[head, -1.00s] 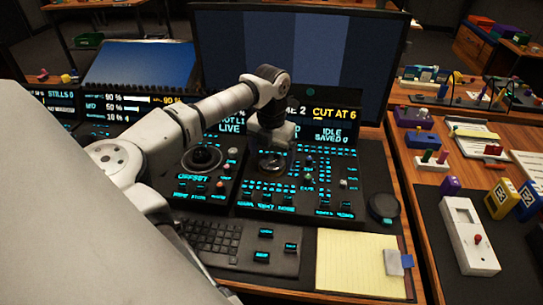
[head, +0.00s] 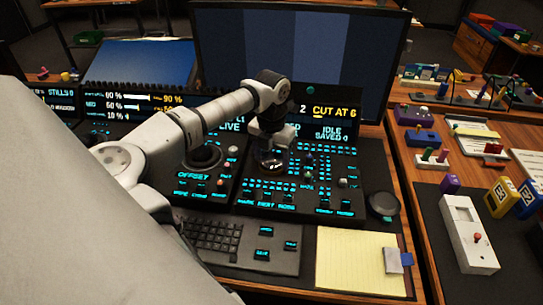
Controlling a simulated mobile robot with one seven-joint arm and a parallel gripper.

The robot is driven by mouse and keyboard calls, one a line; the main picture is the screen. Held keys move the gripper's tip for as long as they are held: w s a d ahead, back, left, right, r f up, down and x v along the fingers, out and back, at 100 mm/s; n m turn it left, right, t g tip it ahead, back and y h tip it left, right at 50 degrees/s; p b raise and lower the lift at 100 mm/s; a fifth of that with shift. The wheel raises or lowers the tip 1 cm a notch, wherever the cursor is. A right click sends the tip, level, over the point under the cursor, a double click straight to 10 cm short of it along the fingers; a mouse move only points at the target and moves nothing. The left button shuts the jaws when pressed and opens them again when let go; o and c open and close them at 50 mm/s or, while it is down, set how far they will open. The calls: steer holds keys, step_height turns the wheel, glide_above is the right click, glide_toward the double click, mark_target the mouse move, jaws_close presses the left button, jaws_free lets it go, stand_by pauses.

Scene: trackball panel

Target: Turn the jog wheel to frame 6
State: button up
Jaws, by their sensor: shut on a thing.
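The jog wheel (head: 270,163) is a dark round dial on the black control panel, partly hidden under my gripper. My gripper (head: 271,150) points down over it and is shut on it. The display strip above the panel shows "CUT AT 6" (head: 335,112) in yellow. A "2" (head: 303,109) stands to its left, with the text before it hidden by my arm.
The trackball (head: 203,157) sits left of the wheel, partly behind my arm. Lit keys and small knobs surround the wheel. A black puck (head: 382,204) lies at the panel's right. A keyboard (head: 214,235) and a yellow notepad (head: 358,261) lie in front. A large monitor (head: 300,60) stands behind.

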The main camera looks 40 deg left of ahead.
steer(key=m+b, duration=0.1)
steer(key=m, duration=0.5)
steer(key=shift+a+m, duration=0.1)
steer(key=shift+m, duration=0.3)
steer(key=m, duration=0.3)
steer(key=shift+w+m, duration=0.1)
steer(key=shift+m, duration=0.2)
steer(key=m, duration=0.3)
steer(key=shift+m, duration=0.4)
steer(key=m, duration=0.4)
steer(key=shift+w+a, duration=0.1)
steer(key=shift+m, duration=2.7)
steer(key=o, duration=1)
